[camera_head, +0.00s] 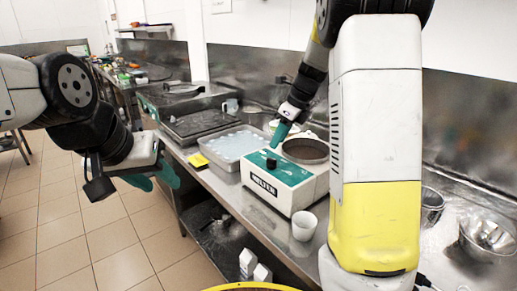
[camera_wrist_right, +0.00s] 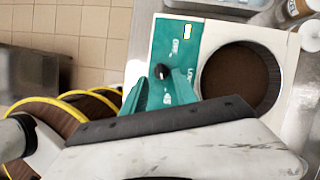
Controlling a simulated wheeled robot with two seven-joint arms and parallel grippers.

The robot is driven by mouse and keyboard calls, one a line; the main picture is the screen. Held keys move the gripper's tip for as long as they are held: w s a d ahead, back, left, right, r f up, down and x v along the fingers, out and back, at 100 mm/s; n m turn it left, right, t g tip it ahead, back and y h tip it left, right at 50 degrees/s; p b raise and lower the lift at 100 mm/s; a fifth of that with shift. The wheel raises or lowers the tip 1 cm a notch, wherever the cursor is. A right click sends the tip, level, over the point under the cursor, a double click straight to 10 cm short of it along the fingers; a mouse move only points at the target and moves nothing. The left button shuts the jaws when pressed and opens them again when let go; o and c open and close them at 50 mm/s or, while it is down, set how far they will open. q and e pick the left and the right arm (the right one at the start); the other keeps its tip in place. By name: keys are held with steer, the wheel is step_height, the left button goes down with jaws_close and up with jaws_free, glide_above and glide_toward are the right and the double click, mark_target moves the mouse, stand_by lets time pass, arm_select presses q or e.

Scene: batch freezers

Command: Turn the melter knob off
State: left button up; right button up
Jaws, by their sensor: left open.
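The melter (camera_head: 280,197) is a white box with a green top panel and a round brown-filled pot, standing on the steel counter. Its small black knob (camera_head: 270,163) sits on the green panel; it also shows in the right wrist view (camera_wrist_right: 162,71). My right gripper (camera_head: 281,135) points down above the panel, close to the knob. In the wrist view its green fingers (camera_wrist_right: 160,84) are apart, with the knob near the gap between their tips; contact cannot be told. My left gripper (camera_head: 155,179) is open and empty over the floor, left of the counter.
A white cup (camera_head: 304,225) stands close to the melter's front right. Metal bowls (camera_head: 487,236) are at the right. The tiled floor at left is clear.

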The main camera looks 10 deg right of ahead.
mark_target(269, 158)
steer(key=x, duration=0.7)
steer(key=shift+w+a+f, duration=0.1)
steer(key=shift+f, duration=0.1)
jaws_close()
